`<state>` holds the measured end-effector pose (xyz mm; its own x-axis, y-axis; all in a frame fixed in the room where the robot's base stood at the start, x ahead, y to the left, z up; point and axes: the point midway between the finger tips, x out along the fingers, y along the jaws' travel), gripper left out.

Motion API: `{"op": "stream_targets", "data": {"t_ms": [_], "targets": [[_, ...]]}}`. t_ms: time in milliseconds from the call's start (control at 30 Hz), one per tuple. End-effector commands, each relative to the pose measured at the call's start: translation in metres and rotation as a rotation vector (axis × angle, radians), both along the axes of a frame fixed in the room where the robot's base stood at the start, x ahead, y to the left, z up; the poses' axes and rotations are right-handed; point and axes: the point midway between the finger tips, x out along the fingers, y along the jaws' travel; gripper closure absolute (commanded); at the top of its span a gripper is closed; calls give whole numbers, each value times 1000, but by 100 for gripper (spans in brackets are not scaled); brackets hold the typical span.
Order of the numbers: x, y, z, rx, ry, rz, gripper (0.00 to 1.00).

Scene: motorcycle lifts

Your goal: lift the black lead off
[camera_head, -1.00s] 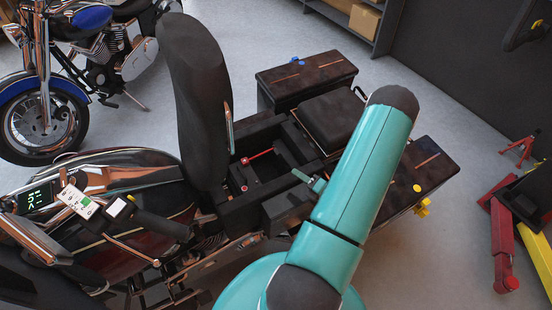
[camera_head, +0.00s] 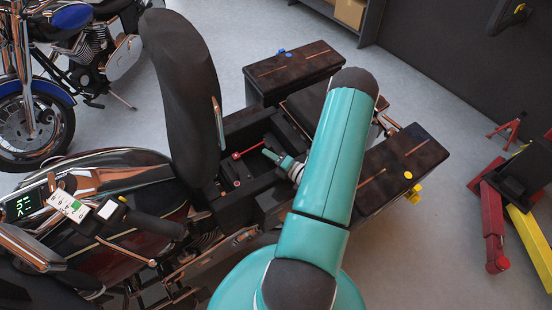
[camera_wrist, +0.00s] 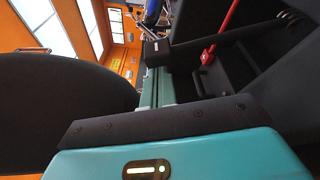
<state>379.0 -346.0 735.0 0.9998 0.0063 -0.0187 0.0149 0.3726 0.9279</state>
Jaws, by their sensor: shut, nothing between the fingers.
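The open seat bay (camera_head: 236,134) of the motorcycle holds a red lead or bar (camera_head: 250,153) and small red parts (camera_head: 236,183). The red piece also shows at the upper right of the wrist view (camera_wrist: 210,50). I cannot pick out the black lead against the dark bay. My gripper (camera_head: 268,154) is over the bay, close to the right end of the red piece in the head view. Its fingers (camera_wrist: 155,60) are shut and empty in the wrist view. I cannot tell whether they touch anything.
The raised black seat (camera_head: 185,85) stands left of the bay. Dark side cases (camera_head: 295,72) and (camera_head: 390,175) flank the rear. A second motorcycle (camera_head: 60,90) stands at upper left. A red and yellow lift (camera_head: 495,220) is at right. Grey floor is clear between.

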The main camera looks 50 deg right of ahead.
Motion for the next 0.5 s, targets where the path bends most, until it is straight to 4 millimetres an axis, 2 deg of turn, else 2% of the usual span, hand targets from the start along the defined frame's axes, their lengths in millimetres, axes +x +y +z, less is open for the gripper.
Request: {"op": "stream_targets", "data": {"t_ms": [300,500], "targets": [[1,0,0,4,-1,-1,100],[-4,-14,7,95,-33,5,100]]}}
